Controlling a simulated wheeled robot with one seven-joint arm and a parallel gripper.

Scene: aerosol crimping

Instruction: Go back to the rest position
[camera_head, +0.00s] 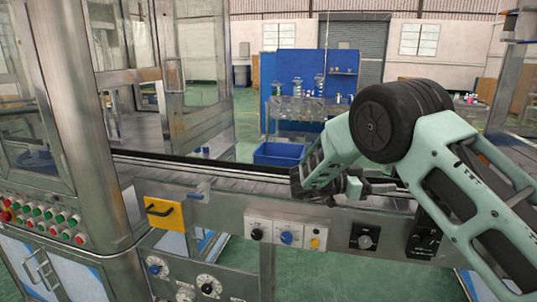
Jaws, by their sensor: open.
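My mint-green and black arm reaches in from the right side of the head view and bends down over the conveyor. My gripper (298,184) is at the low left end of the arm, above the conveyor (220,176) and close to its front rail. It is open, and I see nothing held in it. Its fingers are small and dark here, and part of the wrist is hidden by the arm's own links.
A steel machine cabinet (75,130) with glass panels stands at the left. The conveyor's front panel (215,215) carries knobs and a yellow handle plate (164,214). A blue bin (279,154) stands behind the conveyor, before a blue workstation (300,85). Green floor is open beyond.

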